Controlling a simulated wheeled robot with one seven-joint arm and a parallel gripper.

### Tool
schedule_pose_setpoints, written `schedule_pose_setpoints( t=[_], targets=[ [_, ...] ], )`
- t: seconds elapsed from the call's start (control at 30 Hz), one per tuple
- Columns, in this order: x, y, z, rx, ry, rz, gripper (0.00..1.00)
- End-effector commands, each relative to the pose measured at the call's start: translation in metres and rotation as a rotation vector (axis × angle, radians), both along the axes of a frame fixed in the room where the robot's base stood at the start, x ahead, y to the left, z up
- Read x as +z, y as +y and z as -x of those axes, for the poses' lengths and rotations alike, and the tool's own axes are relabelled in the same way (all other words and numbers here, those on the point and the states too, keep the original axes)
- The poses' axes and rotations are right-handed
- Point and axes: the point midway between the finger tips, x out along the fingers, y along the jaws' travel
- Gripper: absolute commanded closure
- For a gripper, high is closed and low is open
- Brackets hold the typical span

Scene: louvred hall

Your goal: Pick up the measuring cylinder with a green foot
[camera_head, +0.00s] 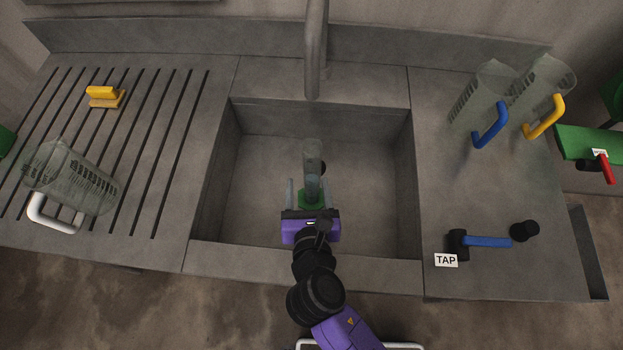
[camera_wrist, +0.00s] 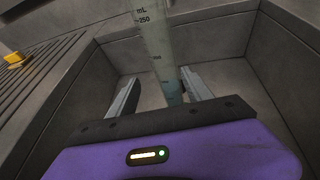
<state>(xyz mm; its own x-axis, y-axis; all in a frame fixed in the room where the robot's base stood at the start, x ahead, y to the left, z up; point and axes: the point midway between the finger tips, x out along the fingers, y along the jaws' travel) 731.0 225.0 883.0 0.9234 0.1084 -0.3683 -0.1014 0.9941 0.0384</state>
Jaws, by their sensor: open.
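The measuring cylinder (camera_head: 312,160) is clear with a green foot (camera_head: 312,200) and stands upright in the sink basin. In the wrist view its graduated tube (camera_wrist: 157,45) rises between the fingers, marked mL and 250. My gripper (camera_head: 311,186) is open, with one finger on each side of the tube. A gap shows between each finger and the tube. In the wrist view my gripper (camera_wrist: 158,90) hides the lower tube and the foot.
The sink walls (camera_head: 400,180) surround my gripper, and the faucet (camera_head: 315,50) hangs behind. Jugs with blue (camera_head: 490,125) and yellow (camera_head: 545,118) handles stand right, above a TAP lever (camera_head: 487,242).

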Motion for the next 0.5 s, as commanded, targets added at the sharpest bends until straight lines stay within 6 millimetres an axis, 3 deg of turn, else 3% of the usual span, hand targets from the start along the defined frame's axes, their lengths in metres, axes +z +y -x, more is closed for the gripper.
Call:
schedule_pose_setpoints(
  t=[0.13, 0.5],
  targets=[
    [-0.014, -0.011, -0.001, -0.005, 0.01, 0.042, 0.41],
    [-0.027, -0.008, -0.035, -0.007, 0.011, 0.043, 0.41]
  ],
)
